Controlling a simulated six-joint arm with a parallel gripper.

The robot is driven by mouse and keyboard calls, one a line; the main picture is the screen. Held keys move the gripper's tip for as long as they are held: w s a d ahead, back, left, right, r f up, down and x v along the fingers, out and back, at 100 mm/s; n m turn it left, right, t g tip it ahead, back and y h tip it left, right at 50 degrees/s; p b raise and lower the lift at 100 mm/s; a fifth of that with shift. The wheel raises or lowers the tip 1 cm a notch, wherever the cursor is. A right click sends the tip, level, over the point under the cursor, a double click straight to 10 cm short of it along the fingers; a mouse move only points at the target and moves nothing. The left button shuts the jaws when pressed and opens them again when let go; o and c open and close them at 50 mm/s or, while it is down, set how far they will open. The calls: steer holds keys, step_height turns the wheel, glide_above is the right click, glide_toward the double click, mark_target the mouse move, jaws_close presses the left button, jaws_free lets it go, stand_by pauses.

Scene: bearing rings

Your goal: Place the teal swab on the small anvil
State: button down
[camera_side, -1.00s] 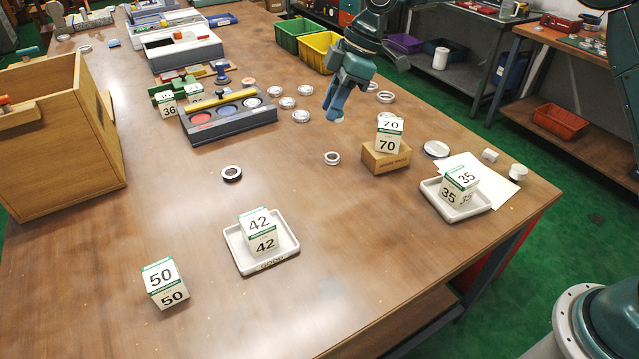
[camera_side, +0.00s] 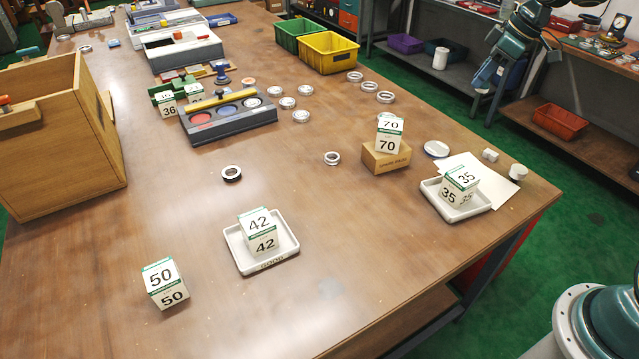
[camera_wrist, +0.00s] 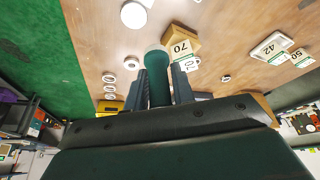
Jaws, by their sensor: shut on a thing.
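My gripper (camera_wrist: 160,85) is shut on the teal swab (camera_wrist: 158,88), which shows between the two dark fingers in the wrist view. The swab's rounded, paler teal end (camera_wrist: 156,58) points away from the palm. In the side view my gripper (camera_side: 482,84) is at the upper right, in front of the back bench and past the table's right edge in the picture. The swab cannot be made out there. I cannot pick out the small anvil in either view.
A cube marked 70 (camera_side: 388,140) stands on a cardboard box (camera_side: 374,160). Cubes marked 42 (camera_side: 258,232) and 35 (camera_side: 459,184) stand in white trays. A cube marked 50 (camera_side: 163,281) stands on the table. Metal rings (camera_side: 385,97) lie near the yellow bin (camera_side: 327,58).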

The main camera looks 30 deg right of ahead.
steer(key=s+d+m+h, duration=0.2)
steer(key=s+d+m, duration=0.2)
steer(key=s+d, duration=0.75)
glide_above(518, 167)
step_height(518, 167, down, 16)
steer(key=shift+a+r, duration=0.15)
steer(key=shift+r, duration=0.1)
steer(key=shift+f, duration=0.1)
steer(key=shift+f, duration=2)
steer(key=shift+f, duration=0.1)
steer(key=c, duration=1.2)
jaws_free()
steer(key=v, duration=1.2)
steer(key=shift+s+d, duration=0.25)
